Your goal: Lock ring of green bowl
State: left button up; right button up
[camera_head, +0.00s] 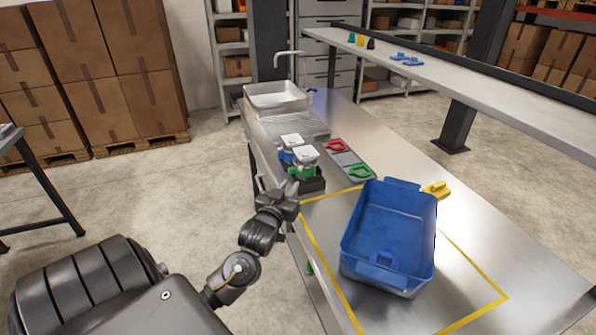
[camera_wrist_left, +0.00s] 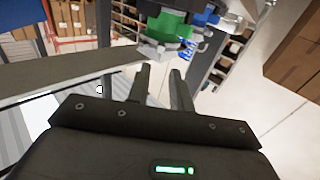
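The green-based unit (camera_head: 304,163), with a white top, stands on a dark block on the metal table. Its green part (camera_wrist_left: 168,27) shows at the top of the left wrist view, beyond my fingertips. A green ring-like piece (camera_head: 361,171) lies on a grey plate to its right. My left gripper (camera_head: 291,187) is in front of the green-based unit, near the table's left edge. In the left wrist view its two fingers (camera_wrist_left: 160,70) are apart with nothing between them. My right gripper is not in view.
A blue-based unit (camera_head: 288,147) stands just behind the green one. A red ring-like piece (camera_head: 337,146) lies on the grey plate. A blue crate (camera_head: 390,225) stands inside a yellow outline, with a yellow piece (camera_head: 436,189) beside it. A white basin (camera_head: 276,98) is farther back.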

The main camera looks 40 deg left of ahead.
aim_at(300, 170)
pick_arm(q)
jog(key=p+x, duration=0.1)
jog(key=x, duration=0.5)
jog(key=shift+w+a, duration=0.1)
jog(key=shift+w, duration=0.05)
jog(key=shift+x, duration=0.8)
jog(key=shift+w, duration=0.1)
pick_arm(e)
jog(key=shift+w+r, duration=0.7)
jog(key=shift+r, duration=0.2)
pick_arm(q)
grip_shut()
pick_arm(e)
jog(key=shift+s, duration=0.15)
